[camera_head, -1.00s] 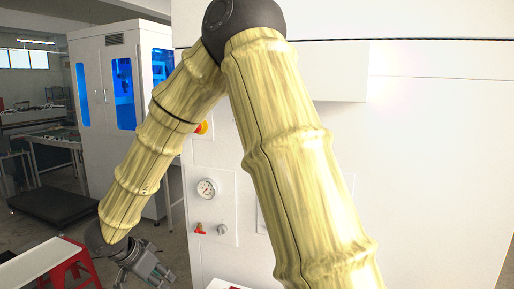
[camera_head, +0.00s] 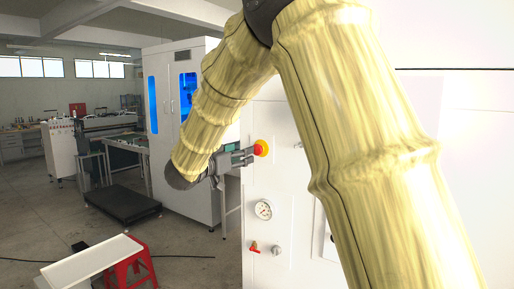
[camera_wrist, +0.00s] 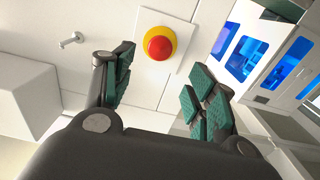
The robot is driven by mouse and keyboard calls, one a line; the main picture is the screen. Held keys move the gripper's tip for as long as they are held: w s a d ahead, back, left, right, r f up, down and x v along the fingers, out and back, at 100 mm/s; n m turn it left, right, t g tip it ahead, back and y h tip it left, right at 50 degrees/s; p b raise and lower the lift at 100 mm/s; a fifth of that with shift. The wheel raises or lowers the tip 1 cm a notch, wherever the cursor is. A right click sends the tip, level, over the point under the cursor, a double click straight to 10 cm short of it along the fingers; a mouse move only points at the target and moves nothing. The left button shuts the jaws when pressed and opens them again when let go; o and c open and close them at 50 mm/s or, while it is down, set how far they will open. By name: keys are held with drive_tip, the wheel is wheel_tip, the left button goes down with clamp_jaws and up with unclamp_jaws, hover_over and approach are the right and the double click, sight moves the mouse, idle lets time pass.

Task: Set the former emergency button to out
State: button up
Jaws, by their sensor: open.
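The emergency button has a red cap on a yellow base (camera_head: 262,148) and is mounted on the white front of the former (camera_head: 285,115). In the wrist view the red button (camera_wrist: 159,46) sits on a white plate, ahead of and between the fingers. My gripper (camera_head: 246,156) is beside the button at its left in the head view. In the wrist view my gripper (camera_wrist: 160,85) is open, with green-padded fingers spread and nothing between them. A gap seems to remain between fingertips and button. I cannot tell from the picture whether the button is in or out.
A pressure gauge (camera_head: 263,210), a red valve handle (camera_head: 254,247) and a small knob (camera_head: 277,251) are below the button. A hook-like handle (camera_wrist: 72,40) is near it in the wrist view.

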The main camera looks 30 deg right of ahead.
sight(256, 149)
drive_tip(key=p+x, duration=0.4)
drive_tip(key=x, duration=0.4)
drive_tip(key=shift+w+d, duration=0.1)
drive_tip(key=shift+d, duration=0.3)
drive_tip(key=shift+p+x, duration=0.4)
drive_tip(key=shift+x, duration=0.35)
drive_tip(key=shift+f, duration=0.1)
clamp_jaws()
drive_tip(key=shift+a+f+b, duration=0.1)
drive_tip(key=shift+a+b, duration=0.15)
drive_tip(key=shift+b, duration=0.05)
drive_tip(key=shift+a, duration=0.2)
unclamp_jaws()
drive_tip(key=shift+s, duration=0.25)
